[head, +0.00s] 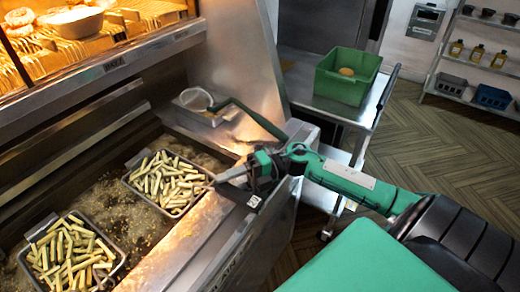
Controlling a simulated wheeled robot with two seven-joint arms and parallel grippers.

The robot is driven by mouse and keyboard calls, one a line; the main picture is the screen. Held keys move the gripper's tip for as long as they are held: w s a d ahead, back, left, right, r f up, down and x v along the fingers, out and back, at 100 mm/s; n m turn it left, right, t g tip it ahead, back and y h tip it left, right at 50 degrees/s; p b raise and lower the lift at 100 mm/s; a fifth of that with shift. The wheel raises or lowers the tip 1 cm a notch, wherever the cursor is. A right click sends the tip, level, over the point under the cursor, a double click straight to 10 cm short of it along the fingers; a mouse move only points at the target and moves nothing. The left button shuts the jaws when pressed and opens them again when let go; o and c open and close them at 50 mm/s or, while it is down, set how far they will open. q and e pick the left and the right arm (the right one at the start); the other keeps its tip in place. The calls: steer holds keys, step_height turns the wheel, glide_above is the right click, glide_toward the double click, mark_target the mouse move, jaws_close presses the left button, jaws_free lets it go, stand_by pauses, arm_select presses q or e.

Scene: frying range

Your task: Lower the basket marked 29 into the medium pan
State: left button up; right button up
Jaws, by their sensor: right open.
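Two wire baskets of cut fries sit in bubbling oil in the fryer vat (118,199). One basket (127,181) is at the middle; the other basket (30,238) is at the lower left. I cannot read a 29 on either. A small pale tag (253,201) shows below my right gripper, too small to read. My right gripper (222,180) is open at the fryer's front rim, just right of the middle basket. Whether it touches that basket's handle cannot be told. I cannot tell which pan is the medium one. My left gripper is out of view.
A green bin (340,88) stands on a steel cart beyond. Shelves (470,60) stand at the right; open floor lies between.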

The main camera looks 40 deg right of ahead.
steer(key=b+v, duration=0.2)
steer(key=v, duration=1)
steer(key=shift+d+f, duration=0.1)
steer(key=shift+d, duration=0.05)
steer(key=shift+s+d+b, duration=0.15)
steer(key=shift+d+b, duration=0.15)
steer(key=shift+d, duration=0.15)
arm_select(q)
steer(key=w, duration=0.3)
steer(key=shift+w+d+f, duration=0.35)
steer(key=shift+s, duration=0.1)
arm_select(e)
steer(key=shift+s, duration=0.1)
